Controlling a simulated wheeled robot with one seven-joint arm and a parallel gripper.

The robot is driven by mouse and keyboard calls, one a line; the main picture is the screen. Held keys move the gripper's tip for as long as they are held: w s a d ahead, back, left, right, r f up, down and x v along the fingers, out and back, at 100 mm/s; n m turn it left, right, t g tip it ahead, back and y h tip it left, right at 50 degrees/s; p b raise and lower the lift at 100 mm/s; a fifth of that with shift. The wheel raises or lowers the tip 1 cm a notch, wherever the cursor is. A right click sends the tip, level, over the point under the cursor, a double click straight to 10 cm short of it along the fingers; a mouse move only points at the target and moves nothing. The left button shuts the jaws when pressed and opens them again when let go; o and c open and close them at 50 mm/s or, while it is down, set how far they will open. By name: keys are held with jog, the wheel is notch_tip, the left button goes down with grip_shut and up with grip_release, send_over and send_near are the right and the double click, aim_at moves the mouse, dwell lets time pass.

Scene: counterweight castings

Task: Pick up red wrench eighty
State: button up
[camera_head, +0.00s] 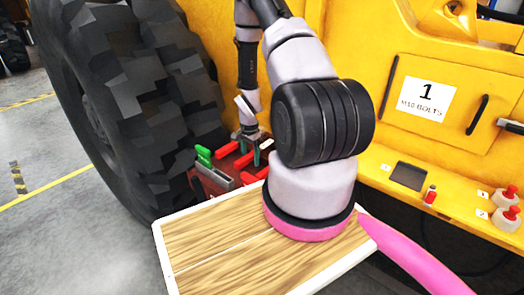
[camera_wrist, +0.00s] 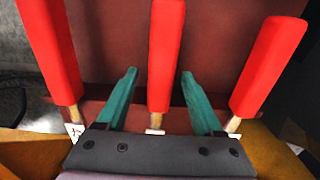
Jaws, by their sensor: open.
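Several red-handled tools stand out in the wrist view: a left one (camera_wrist: 48,50), a middle one (camera_wrist: 165,48) and a right one (camera_wrist: 268,62). Their small white labels are cut off or unreadable, so I cannot tell which is wrench eighty. My gripper (camera_wrist: 158,78) is open, its two green fingers on either side of the middle red handle, with visible gaps and no clear contact. In the head view my gripper (camera_head: 249,154) is over the dark red tool holder (camera_head: 205,183), among red handles (camera_head: 227,150); its fingertips are small there.
A green-handled tool (camera_head: 204,155) and a grey piece (camera_head: 214,177) lie left of my gripper. A large tyre (camera_head: 140,80) stands close on the left. A yellow machine body (camera_head: 400,60) rises behind. A wooden tray top with white rim (camera_head: 215,235) is in front.

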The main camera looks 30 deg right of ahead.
grip_shut()
dwell(1.4)
